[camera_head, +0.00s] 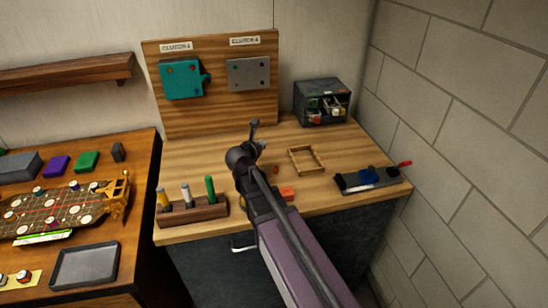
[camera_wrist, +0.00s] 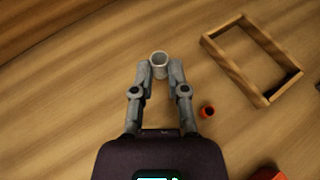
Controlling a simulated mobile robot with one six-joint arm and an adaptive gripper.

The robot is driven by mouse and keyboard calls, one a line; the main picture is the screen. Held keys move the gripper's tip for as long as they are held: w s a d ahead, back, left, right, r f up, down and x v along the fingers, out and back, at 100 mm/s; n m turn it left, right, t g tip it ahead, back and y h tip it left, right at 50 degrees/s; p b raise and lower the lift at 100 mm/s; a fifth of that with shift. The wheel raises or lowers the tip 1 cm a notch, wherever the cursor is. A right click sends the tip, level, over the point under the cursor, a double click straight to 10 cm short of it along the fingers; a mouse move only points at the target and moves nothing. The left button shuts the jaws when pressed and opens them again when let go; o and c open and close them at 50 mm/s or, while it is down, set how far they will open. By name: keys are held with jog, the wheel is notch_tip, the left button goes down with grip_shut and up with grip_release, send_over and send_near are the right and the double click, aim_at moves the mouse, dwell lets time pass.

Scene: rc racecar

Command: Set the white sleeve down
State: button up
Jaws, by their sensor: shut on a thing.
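The white sleeve (camera_wrist: 160,59) is a short, hollow, pale cylinder in the wrist view, its open end facing the camera. My gripper (camera_wrist: 160,72) is shut on it, one grey finger on each side. In the head view my gripper (camera_head: 256,136) is over the middle of the wooden workbench (camera_head: 300,140). The sleeve is too small there to make out clearly. I cannot tell whether the sleeve touches the bench top.
An empty wooden frame tray (camera_wrist: 222,55) lies to the right, with a small red ring (camera_wrist: 207,111) nearby. Bare wood surrounds the sleeve.

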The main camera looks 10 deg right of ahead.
jog(key=s+d+f+m, duration=0.1)
jog(key=s, duration=0.1)
jog(key=s+d+f+g+h+b, duration=0.1)
jog(key=s+d, duration=0.1)
jog(key=s, duration=0.1)
jog(key=s+d+m+h+b, duration=0.1)
jog(key=s, duration=0.1)
jog(key=shift+s+d+f+m+g, duration=0.3)
jog(key=shift+f+g, duration=0.1)
jog(key=shift+w, duration=0.15)
jog(key=b, duration=0.2)
send_over(274, 145)
jog(key=s+a, duration=0.3)
jog(key=shift+f, duration=0.75)
jog(key=shift+f+b, duration=1.65)
jog(key=shift+f, duration=0.15)
jog(key=shift+f, duration=0.15)
